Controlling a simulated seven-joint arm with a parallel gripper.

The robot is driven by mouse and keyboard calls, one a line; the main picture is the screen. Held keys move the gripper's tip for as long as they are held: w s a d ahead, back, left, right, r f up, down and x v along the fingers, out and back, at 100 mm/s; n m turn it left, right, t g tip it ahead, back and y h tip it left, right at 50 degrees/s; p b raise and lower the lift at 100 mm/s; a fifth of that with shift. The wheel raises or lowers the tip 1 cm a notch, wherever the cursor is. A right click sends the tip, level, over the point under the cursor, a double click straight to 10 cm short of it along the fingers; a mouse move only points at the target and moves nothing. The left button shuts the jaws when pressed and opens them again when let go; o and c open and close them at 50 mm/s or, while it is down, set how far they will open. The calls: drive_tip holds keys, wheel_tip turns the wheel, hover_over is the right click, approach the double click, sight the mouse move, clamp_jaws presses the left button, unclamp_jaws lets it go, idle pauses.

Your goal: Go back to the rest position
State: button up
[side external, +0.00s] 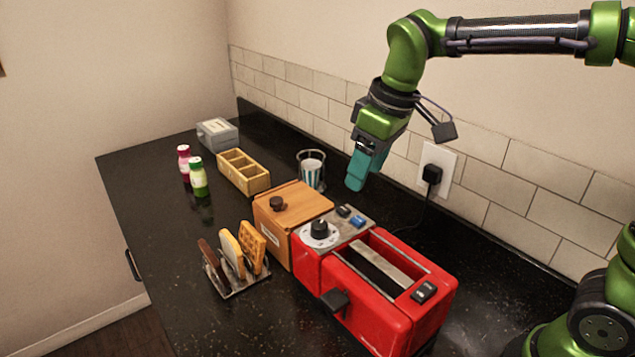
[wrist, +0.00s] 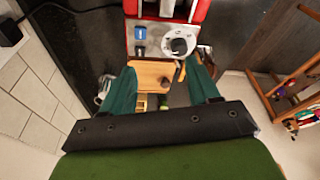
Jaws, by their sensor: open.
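My gripper (side external: 362,170) is in the air above the back of the counter, close to the tiled wall and above the toaster's control end. In the wrist view my gripper (wrist: 163,82) shows two teal fingers spread apart with nothing held between them. Below it are the red toaster (side external: 385,310) with its dial and blue button, and the wooden box (side external: 290,205) with a dark knob. The toaster also shows at the top of the wrist view (wrist: 200,12).
A rack (side external: 240,288) holds bread slices and a waffle at the front. A glass (side external: 312,168), a wooden divided box (side external: 243,170), two bottles (side external: 198,178) and a grey box (side external: 217,133) stand farther left. A plug (side external: 432,174) sits in the wall outlet. The front-left counter is clear.

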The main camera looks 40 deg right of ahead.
drive_tip(key=s+d+f+m+t, duration=0.1)
drive_tip(key=s+d+m+t, duration=0.1)
drive_tip(key=s, duration=0.4)
drive_tip(key=s+d+f+m+t+y, duration=0.1)
drive_tip(key=s+d+f+m+t, duration=0.1)
drive_tip(key=s+d+m, duration=0.2)
drive_tip(key=s+m, duration=0.1)
drive_tip(key=s, duration=0.1)
drive_tip(key=shift+s+d+m+t, duration=0.25)
drive_tip(key=shift+s+m+t, duration=0.05)
